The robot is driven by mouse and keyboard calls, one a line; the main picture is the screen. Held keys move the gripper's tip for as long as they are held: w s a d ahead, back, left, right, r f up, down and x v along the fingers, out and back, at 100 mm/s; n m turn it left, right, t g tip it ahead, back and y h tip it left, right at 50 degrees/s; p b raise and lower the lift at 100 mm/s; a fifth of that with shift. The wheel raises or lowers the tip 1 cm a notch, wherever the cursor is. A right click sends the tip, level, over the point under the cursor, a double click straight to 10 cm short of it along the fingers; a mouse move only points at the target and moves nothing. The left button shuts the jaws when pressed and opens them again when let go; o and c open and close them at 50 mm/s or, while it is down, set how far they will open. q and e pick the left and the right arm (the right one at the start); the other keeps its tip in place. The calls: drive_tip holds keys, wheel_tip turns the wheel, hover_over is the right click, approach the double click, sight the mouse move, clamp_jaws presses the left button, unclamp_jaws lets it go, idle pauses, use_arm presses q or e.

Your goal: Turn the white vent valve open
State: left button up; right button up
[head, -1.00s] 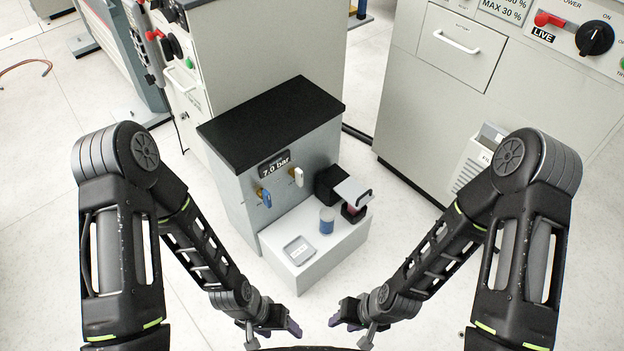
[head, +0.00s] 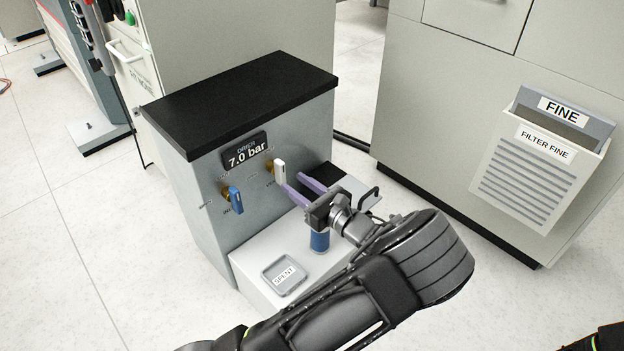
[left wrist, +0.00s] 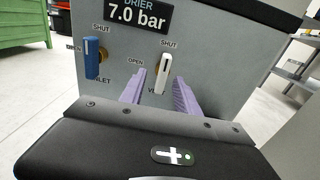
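The white vent valve (head: 280,172) is a white lever on the front of the grey drier cabinet. In the left wrist view the white lever (left wrist: 163,74) stands nearly upright, its top near the SHUT mark; an OPEN mark is to its left. My left gripper (head: 298,183) is open, its purple fingers reaching toward the panel by the lever. In the left wrist view the fingers (left wrist: 158,92) lie either side of the lever, with gaps showing; I cannot tell whether they reach past it. My right gripper is out of view.
A blue valve lever (head: 235,200) is left of the white one, also upright. A display (head: 245,152) reads 7.0 bar. On the white ledge are a SPENT tray (head: 284,276) and a blue canister (head: 319,241), close under my left gripper. A filter holder (head: 540,170) is at right.

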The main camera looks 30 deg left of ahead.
sight(283, 171)
use_arm(q)
drive_tip(key=shift+w+d+r, duration=0.25)
drive_tip(key=shift+w+r, duration=0.15)
drive_tip(key=shift+a+f, duration=0.1)
drive_tip(key=shift+w+a+f+b, duration=0.1)
drive_tip(key=shift+a+b, duration=0.2)
drive_tip(key=shift+a, duration=0.3)
drive_tip(key=b+x, duration=0.2)
drive_tip(key=x, duration=0.4)
drive_tip(key=shift+d, duration=0.1)
drive_tip(key=shift+w+a, duration=0.15)
drive_tip(key=shift+a, duration=0.15)
drive_tip(key=shift+c, duration=0.5)
clamp_jaws()
